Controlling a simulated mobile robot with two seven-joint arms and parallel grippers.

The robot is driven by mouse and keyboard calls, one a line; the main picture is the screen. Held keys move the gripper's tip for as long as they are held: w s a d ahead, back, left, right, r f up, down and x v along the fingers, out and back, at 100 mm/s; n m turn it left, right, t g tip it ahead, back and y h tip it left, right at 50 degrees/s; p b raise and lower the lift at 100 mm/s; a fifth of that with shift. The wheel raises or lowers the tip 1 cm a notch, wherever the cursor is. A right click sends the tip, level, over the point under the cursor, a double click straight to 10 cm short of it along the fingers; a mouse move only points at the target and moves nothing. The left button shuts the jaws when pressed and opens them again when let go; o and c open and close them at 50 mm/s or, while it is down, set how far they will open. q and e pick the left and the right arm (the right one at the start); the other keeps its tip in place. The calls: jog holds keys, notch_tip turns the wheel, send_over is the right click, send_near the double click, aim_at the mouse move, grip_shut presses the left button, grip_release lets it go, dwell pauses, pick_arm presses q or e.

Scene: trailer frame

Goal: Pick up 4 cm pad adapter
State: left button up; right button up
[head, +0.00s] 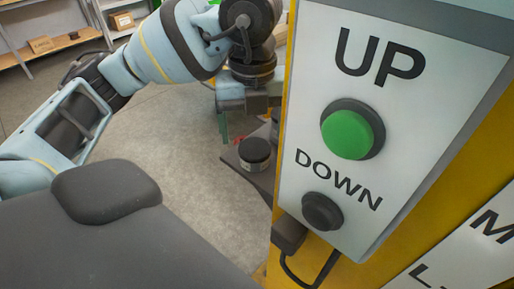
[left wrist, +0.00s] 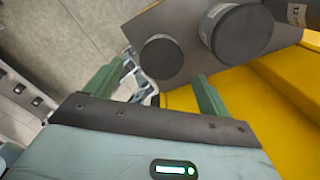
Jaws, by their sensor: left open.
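Dark round pad adapters sit on a dark grey plate (left wrist: 190,75). In the left wrist view a smaller round adapter (left wrist: 161,57) lies between and just beyond my fingertips, and a larger one (left wrist: 243,36) stands to its right. I cannot tell by label which is the 4 cm pad adapter. In the head view one dark cylinder with a pale band (head: 255,155) shows on the plate. My left gripper (left wrist: 158,72) is open and empty, with green fingers; it also shows in the head view (head: 246,118), partly hidden by the control panel. My right gripper is out of view.
A yellow post with a white UP/DOWN panel (head: 400,120) fills the right of the head view, close to my left gripper. Its green button (head: 347,134) and black button (head: 322,212) face me. Shelves with boxes (head: 122,20) stand far back. Grey floor is open at left.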

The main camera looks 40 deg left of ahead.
aim_at(254, 148)
pick_arm(q)
jog(key=shift+f, duration=2.8)
jog(key=c, duration=1.3)
